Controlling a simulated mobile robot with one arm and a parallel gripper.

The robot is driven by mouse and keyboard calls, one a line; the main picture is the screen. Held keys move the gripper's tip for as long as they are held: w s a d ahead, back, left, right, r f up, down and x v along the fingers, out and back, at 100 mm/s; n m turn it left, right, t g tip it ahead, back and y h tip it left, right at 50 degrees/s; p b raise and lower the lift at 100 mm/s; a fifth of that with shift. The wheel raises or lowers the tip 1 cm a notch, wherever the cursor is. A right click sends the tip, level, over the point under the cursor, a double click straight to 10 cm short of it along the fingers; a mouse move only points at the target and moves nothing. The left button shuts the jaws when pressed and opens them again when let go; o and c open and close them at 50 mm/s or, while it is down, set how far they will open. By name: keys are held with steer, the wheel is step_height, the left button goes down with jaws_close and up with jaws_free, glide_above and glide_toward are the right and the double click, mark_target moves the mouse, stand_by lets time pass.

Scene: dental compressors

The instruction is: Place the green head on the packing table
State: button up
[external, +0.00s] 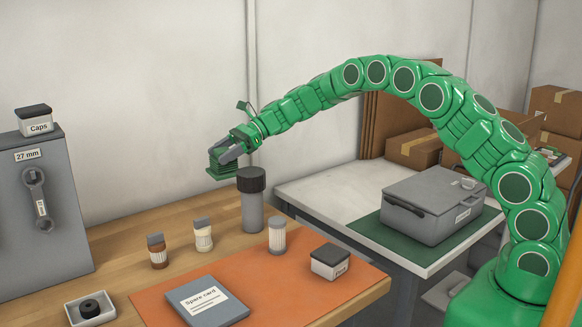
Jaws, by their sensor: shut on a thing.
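My gripper (224,150) is shut on the green head (221,165), a small ribbed green block. It holds the head in the air above the back of the wooden bench, up and left of a grey cylinder with a dark cap (252,200). The jaws hide part of the head. The packing table (318,189) has a pale top and stands to the right of the bench. A green mat (372,232) lies on it, with a closed grey case (432,205) on the mat.
Cardboard boxes (413,147) stand behind. The packing table's left part is clear.

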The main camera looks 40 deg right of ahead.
steer(key=w+d+r+m+t+h, duration=0.2)
steer(key=d+r+m+t+h, duration=0.25)
steer(key=d, duration=0.45)
steer(key=w+d+r+m+t+h, duration=0.2)
steer(key=d+r+m+t+h, duration=0.15)
steer(key=d+r+m, duration=0.45)
steer(key=w+d+r+m+t+h, duration=0.2)
steer(key=d+r+m+t+h, duration=0.15)
steer(key=d, duration=0.75)
steer(key=s+d+f+m+g+h, duration=0.1)
steer(key=s+d+f+m+h, duration=0.1)
steer(key=d+f+m+h, duration=0.45)
steer(key=s+d+f+m+g+h, duration=0.1)
steer(key=d+f+m+g+h, duration=0.2)
steer(key=f, duration=0.6)
steer(key=m+g+h, duration=0.6)
steer(key=m+g, duration=0.3)
glide_above(350, 199)
step_height(350, 199, down, 6)
steer(key=f, duration=0.1)
steer(key=shift+w+d+r, duration=0.1)
steer(key=shift+r, duration=0.1)
steer(key=shift+f, duration=5)
